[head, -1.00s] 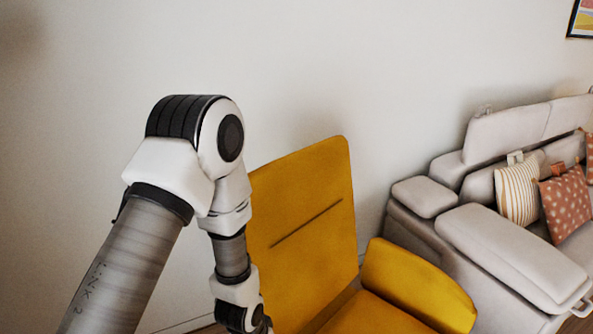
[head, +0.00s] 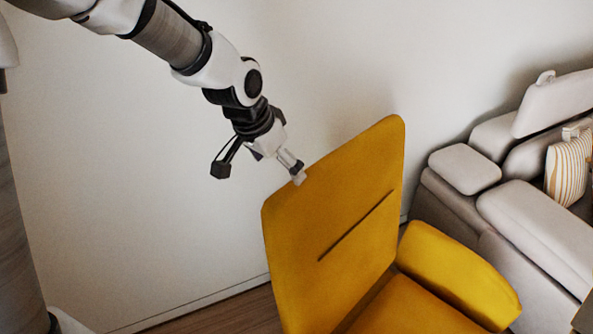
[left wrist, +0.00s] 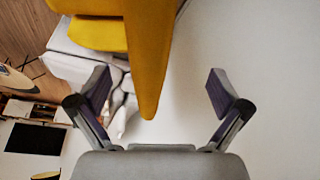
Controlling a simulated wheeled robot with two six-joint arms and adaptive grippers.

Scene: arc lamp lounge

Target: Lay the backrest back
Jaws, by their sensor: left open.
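The yellow armchair's backrest (head: 330,235) stands nearly upright, with a dark slit across its front. Its seat (head: 410,308) and one armrest (head: 455,275) show at the lower right. My left gripper (head: 299,177) is at the backrest's top edge, near its left corner. In the left wrist view the left gripper (left wrist: 160,95) is open, and the yellow backrest (left wrist: 148,60) reaches down between its two fingers with space on both sides. I cannot tell that either finger touches it. My right gripper is not in view.
A grey sofa (head: 540,230) with a striped cushion (head: 568,168) stands to the right of the armchair. A plain wall (head: 130,190) is behind the chair. A strip of wooden floor (head: 225,315) shows at the lower left.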

